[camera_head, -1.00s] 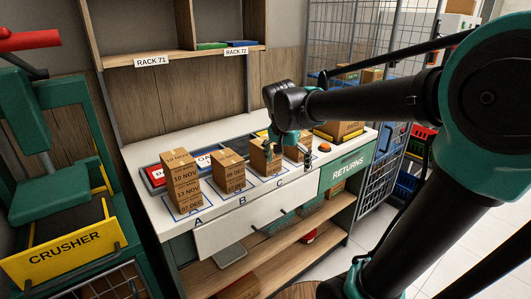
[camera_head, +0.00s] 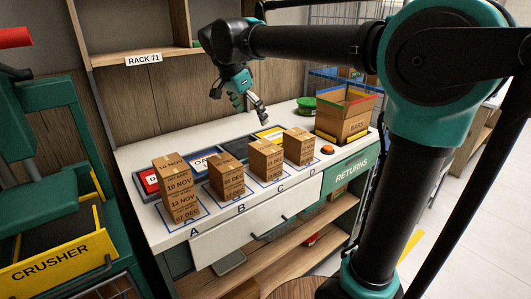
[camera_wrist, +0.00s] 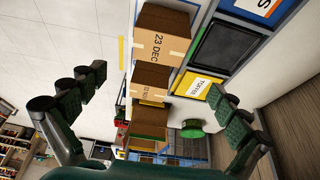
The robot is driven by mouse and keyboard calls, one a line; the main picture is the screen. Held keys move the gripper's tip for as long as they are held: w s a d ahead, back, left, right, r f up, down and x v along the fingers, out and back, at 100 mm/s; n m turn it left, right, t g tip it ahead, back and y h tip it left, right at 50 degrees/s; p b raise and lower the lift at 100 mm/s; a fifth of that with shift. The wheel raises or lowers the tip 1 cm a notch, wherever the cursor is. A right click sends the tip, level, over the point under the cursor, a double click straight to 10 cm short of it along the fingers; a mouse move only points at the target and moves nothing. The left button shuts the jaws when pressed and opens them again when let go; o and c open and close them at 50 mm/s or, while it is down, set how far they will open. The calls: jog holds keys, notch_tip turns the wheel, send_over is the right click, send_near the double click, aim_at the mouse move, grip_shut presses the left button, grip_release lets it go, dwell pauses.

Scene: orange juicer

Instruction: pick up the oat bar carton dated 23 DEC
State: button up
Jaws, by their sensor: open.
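A brown carton reading 23 DEC (camera_wrist: 163,42) is near the top middle of the wrist view. It appears to be the carton above letter C (camera_head: 265,160) in the head view, where its small print is hard to read. My gripper (camera_head: 259,114) is open and empty, raised above the counter behind the carton row. In the wrist view its fingers (camera_wrist: 158,80) are spread wide, with cartons visible between and beyond them. A second carton (camera_wrist: 151,82) sits just below the 23 DEC one there; its date is hard to read.
Brown cartons stand at A (camera_head: 179,188), B (camera_head: 227,177) and D (camera_head: 299,147). An open BARS box (camera_head: 345,116) and green round object (camera_head: 306,106) stand at the right, near an orange button (camera_head: 327,150). Coloured trays (camera_head: 205,161) lie behind the row. A rack (camera_head: 135,75) rises behind the counter.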

aim_at(264, 146)
jog(key=x, duration=1.5)
jog(key=shift+s+a+f, duration=0.1)
jog(key=shift+f, duration=0.1)
jog(key=c, duration=1.1)
jog(key=shift+o, duration=0.2)
